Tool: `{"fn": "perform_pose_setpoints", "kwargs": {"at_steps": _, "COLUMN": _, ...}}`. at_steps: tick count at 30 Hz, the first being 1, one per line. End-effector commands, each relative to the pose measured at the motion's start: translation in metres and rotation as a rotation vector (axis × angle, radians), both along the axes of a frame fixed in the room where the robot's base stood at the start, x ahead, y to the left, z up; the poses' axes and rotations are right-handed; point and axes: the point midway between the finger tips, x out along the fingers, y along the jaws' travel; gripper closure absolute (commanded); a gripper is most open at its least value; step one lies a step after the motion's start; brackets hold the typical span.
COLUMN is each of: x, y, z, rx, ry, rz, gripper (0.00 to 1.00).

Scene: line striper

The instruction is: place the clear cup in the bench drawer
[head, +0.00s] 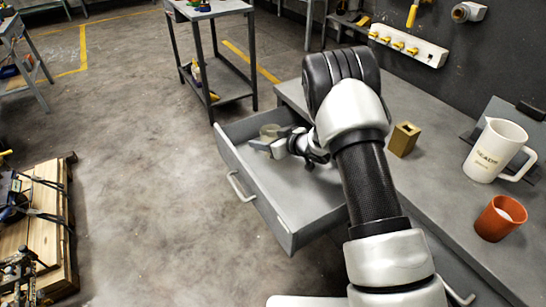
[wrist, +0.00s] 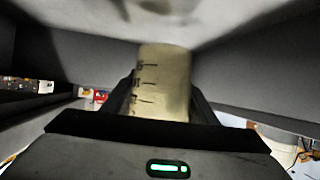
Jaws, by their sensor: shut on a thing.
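The bench drawer (head: 295,190) is pulled open from the grey bench, and its inside looks empty apart from my gripper and the cup. The clear cup (head: 269,131) shows within the drawer's outline, near its far end. In the wrist view the cup (wrist: 163,85) has dark graduation marks and sits between the two fingers. My gripper (head: 268,146) is shut on the cup; it also shows in the wrist view (wrist: 165,100). I cannot tell whether the cup touches the drawer floor. My forearm hides part of the drawer's right side.
On the bench top stand a brass block (head: 403,139), a white pitcher (head: 491,153) and an orange cup (head: 497,220). A grey cart (head: 222,82) stands behind the drawer. A wooden pallet (head: 45,215) lies at left. The floor between is clear.

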Motion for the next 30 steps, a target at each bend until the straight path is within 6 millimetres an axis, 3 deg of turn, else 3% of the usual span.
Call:
{"fn": "perform_pose_setpoints", "kwargs": {"at_steps": 12, "x": 0.0, "y": 0.0, "z": -0.047, "rx": -0.002, "ry": 0.0, "rz": 0.0, "gripper": 0.78}}
{"fn": "perform_pose_setpoints", "kwargs": {"at_steps": 24, "x": 0.0, "y": -0.001, "z": -0.053, "rx": -0.001, "ry": -0.001, "rz": -0.002, "gripper": 0.78}}
{"fn": "perform_pose_setpoints", "kwargs": {"at_steps": 25, "x": 0.0, "y": -0.001, "z": -0.053, "rx": -0.001, "ry": -0.001, "rz": -0.002, "gripper": 0.46}}
{"fn": "perform_pose_setpoints", "kwargs": {"at_steps": 28, "x": 0.0, "y": -0.001, "z": -0.052, "rx": -0.001, "ry": -0.001, "rz": -0.002, "gripper": 0.29}}
{"fn": "perform_pose_setpoints", "kwargs": {"at_steps": 30, "x": 0.0, "y": -0.001, "z": -0.052, "rx": -0.001, "ry": -0.001, "rz": -0.001, "gripper": 0.29}}
